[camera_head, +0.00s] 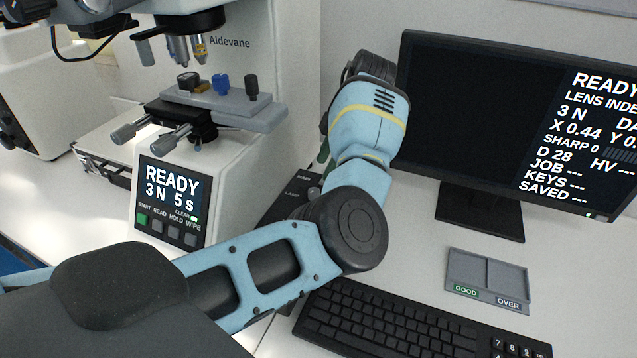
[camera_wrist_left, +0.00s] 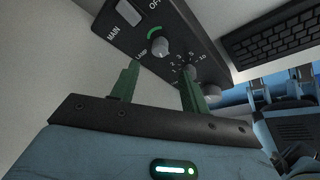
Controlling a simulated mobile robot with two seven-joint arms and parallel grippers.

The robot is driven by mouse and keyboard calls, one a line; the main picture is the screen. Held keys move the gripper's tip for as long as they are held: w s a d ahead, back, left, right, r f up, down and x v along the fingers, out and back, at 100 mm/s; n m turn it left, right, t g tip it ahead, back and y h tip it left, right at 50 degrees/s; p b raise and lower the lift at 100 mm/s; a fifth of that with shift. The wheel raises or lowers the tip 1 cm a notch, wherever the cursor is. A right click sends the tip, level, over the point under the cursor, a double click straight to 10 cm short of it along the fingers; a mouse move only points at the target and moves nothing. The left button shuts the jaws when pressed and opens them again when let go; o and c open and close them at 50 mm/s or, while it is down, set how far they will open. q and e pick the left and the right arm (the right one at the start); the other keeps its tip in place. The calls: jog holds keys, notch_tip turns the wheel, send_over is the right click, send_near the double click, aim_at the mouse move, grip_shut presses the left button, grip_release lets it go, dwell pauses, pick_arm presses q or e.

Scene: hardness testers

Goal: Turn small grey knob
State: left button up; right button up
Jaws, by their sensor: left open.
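In the left wrist view, a light grey round knob (camera_wrist_left: 159,47) with a green arc stands on a black control panel (camera_wrist_left: 184,28), by a partly covered label. A second grey knob (camera_wrist_left: 189,73) with a number scale sits lower right, partly hidden by a finger. I cannot tell which is the small grey knob. My left gripper (camera_wrist_left: 156,80) is open with green fingers. The first knob lies just beyond the gap, and the right finger overlaps the second; contact cannot be told. In the head view, my left wrist mostly hides the gripper and panel (camera_head: 283,206).
The hardness tester (camera_head: 245,150) with its READY screen stands left of my arm. A monitor (camera_head: 470,120) stands on the right, with a keyboard (camera_head: 400,325) and a two-part grey tray (camera_head: 487,274) in front. The desk between monitor and keyboard is otherwise clear.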

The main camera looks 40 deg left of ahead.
aim_at(313, 191)
pick_arm(q)
jog(key=b+x, duration=0.1)
jog(key=x, duration=0.4)
jog(key=shift+f, duration=0.2)
jog(key=shift+x, duration=0.9)
